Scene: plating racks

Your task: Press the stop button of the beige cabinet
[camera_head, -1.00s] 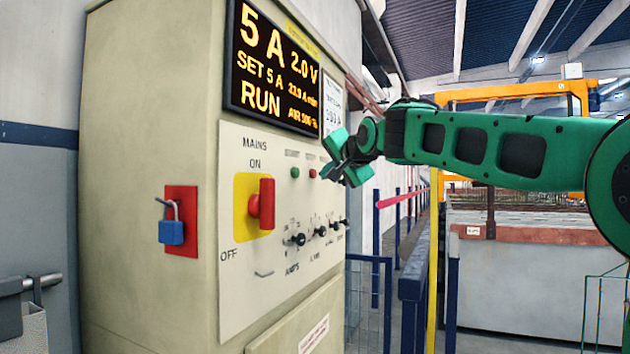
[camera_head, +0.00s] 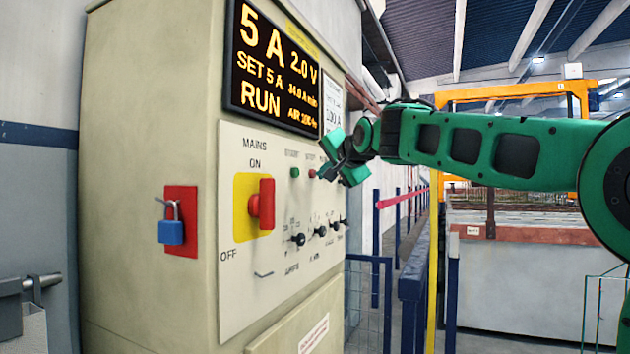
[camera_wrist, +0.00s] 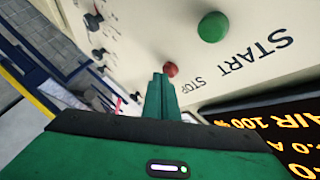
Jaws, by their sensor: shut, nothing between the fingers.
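The beige cabinet (camera_head: 150,90) stands at the left in the head view, its display reading RUN, 5 A and 2.0 V. The red stop button (camera_head: 312,173) is on its white panel, right of the green start button (camera_head: 295,172). My gripper (camera_head: 331,173) is shut and empty, its tip close to the stop button's right side. In the wrist view the red stop button (camera_wrist: 171,69) shows just beyond my gripper's fingertips (camera_wrist: 160,78), beside the STOP label. The green start button (camera_wrist: 213,27) is above right. I cannot tell whether the fingertips touch the stop button.
A red mains switch (camera_head: 264,204) on a yellow plate and several black knobs (camera_head: 298,239) sit on the panel. A blue padlock (camera_head: 171,232) hangs on the cabinet's side. The display (camera_head: 270,70) is above the buttons. Blue railings (camera_head: 413,280) stand to the right.

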